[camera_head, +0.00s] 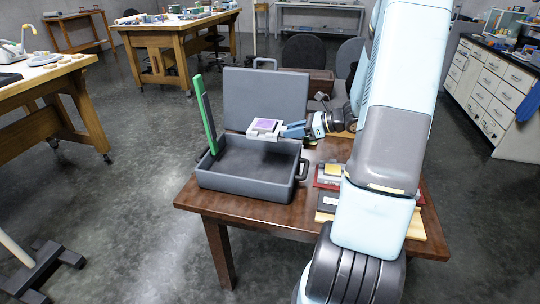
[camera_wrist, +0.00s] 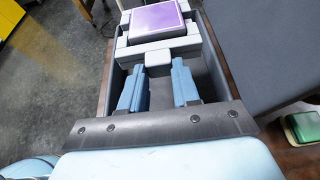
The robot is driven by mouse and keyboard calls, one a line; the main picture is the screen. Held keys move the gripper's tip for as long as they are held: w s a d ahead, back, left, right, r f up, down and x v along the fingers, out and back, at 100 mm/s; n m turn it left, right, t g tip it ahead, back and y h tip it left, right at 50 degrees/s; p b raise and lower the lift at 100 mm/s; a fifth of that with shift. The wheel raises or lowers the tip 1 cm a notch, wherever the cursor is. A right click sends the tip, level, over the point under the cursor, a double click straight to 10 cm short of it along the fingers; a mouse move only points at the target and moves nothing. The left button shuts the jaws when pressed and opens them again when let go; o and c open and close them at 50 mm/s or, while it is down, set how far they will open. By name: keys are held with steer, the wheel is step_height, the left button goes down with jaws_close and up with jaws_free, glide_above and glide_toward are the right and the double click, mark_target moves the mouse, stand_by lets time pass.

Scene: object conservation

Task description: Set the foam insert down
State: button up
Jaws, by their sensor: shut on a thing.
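The foam insert (camera_head: 257,134) is a pale grey-white block with a purple panel set in its top. It shows in the wrist view (camera_wrist: 120,45) at the upper middle. My gripper (camera_head: 284,130) is shut on its near tab, one blue finger on each side, also in the wrist view (camera_wrist: 158,66). The insert is held roughly level above the open dark grey case (camera_head: 245,185), apart from its floor. The case stands on the brown table (camera_head: 245,213), with its lid (camera_head: 262,95) raised behind. The insert hides part of the case's interior.
A tall dark panel with a green edge (camera_head: 203,112) leans upright at the case's left side. Flat boards and a red book-like item (camera_head: 328,176) lie on the table right of the case, near my arm. A green and cream object (camera_wrist: 305,127) sits beyond the case.

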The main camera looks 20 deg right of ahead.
steer(key=w+a+f, duration=0.1)
steer(key=a+f, duration=0.1)
steer(key=f, duration=0.1)
steer(key=w+a+f, duration=0.1)
steer(key=a+f, duration=0.1)
steer(key=f, duration=0.1)
steer(key=w+a+f, duration=0.1)
steer(key=a+f, duration=0.1)
steer(key=f, duration=0.2)
steer(key=shift+w, duration=0.15)
steer(key=shift+a+f, duration=0.1)
steer(key=shift+f, duration=0.45)
